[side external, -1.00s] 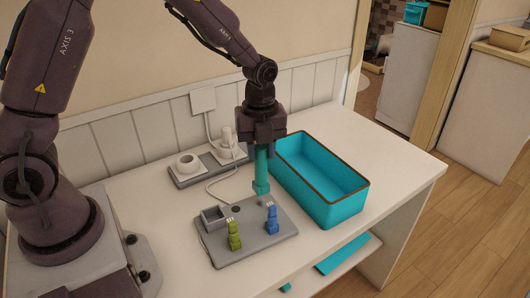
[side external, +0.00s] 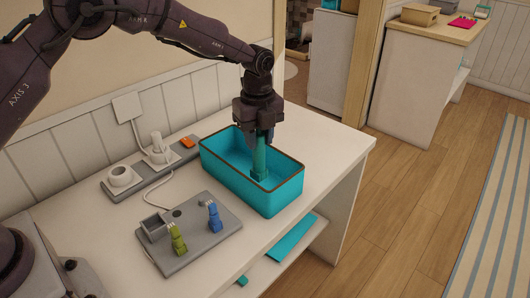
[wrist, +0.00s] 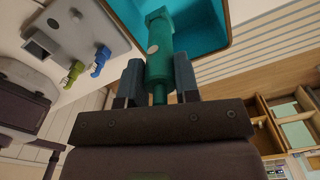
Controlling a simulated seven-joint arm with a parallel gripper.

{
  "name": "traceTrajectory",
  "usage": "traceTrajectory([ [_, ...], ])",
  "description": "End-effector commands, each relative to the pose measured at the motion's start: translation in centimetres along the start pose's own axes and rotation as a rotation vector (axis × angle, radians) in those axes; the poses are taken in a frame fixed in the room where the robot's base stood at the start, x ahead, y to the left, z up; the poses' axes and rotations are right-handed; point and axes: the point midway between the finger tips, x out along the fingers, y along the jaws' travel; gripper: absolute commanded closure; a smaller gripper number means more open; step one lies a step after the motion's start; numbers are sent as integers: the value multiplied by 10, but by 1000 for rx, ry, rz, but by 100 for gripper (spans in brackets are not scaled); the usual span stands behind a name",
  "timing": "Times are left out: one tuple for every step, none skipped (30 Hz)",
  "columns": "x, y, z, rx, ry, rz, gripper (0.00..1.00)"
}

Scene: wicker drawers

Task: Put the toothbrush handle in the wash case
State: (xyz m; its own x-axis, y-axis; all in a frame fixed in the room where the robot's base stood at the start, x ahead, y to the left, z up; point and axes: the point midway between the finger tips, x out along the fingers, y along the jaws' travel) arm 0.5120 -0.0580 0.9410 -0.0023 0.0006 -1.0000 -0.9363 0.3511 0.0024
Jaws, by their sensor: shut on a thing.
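The toothbrush handle (side external: 259,160) is a teal cylinder with a wider block at its lower end. My gripper (side external: 262,128) is shut on its upper part and holds it upright. The handle's lower end is inside the outline of the wash case (side external: 277,200), a teal open box with a brown rim. I cannot tell whether it touches the case floor. In the wrist view, the handle (wrist: 159,50) sits between the fingers of my gripper (wrist: 159,80), with the wash case (wrist: 205,25) beyond it.
A grey tray (side external: 205,240) with a green brush head (side external: 178,240) and a blue brush head (side external: 214,216) lies left of the case. A grey strip (side external: 145,174) with a white cup and charger stands behind. The white table is clear to the right of the case.

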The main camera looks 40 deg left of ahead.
Motion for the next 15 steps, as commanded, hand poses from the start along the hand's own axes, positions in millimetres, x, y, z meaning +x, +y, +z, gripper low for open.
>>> traceTrajectory([
  [8, -6, 2, 0, -1, 1, 97],
  [11, -8, 2, -1, -1, 0, 97],
  [13, -11, 3, -1, -1, -1, 97],
  [15, -12, 4, -1, 0, -1, 97],
  [17, -14, 4, -1, 0, -1, 97],
  [18, -15, 4, -1, 0, -2, 97],
  [19, -16, 4, -1, 0, -2, 97],
  [20, -17, 5, -1, 0, -2, 97],
  [22, -18, 5, -1, 0, -1, 97],
  [25, -20, 5, 0, 0, -1, 97],
  [28, -21, 6, 0, 0, 0, 97],
  [35, -20, 5, 0, 1, 2, 97],
  [40, -20, 5, 1, 1, 3, 97],
  [44, -20, 5, 1, 0, 2, 97],
  [50, -20, 5, 1, 0, 1, 97],
])
